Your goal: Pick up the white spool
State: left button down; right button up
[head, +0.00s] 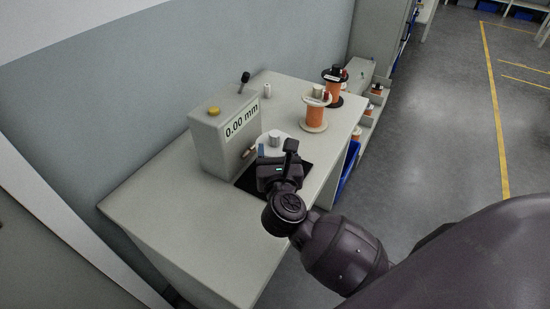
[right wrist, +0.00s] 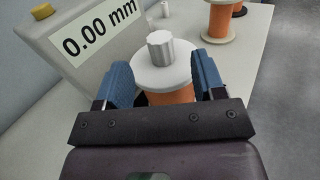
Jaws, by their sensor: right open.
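The white spool (right wrist: 160,75) has a white top flange, a grey metal cylinder standing on it and orange wire below. In the right wrist view it is between the blue fingers of my right gripper (right wrist: 163,90). The gripper is open, with one finger on each side of the spool; I cannot tell whether either finger touches it. In the head view the spool (head: 285,137) is partly hidden behind my right gripper (head: 276,153). The spool's lower part is hidden in both views. My left gripper is not in view.
A grey measuring device (head: 225,135) reading 0.00 mm stands left of the spool. Farther back on the table (head: 175,220) are an orange spool with a pale base (head: 315,112), a black-flanged orange spool (head: 334,88) and a small white cylinder (head: 267,90). The table's front left is clear.

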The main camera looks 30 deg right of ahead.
aim_at(275, 138)
jog(key=shift+x, duration=2.75)
grip_shut()
jog(key=shift+r, duration=0.15)
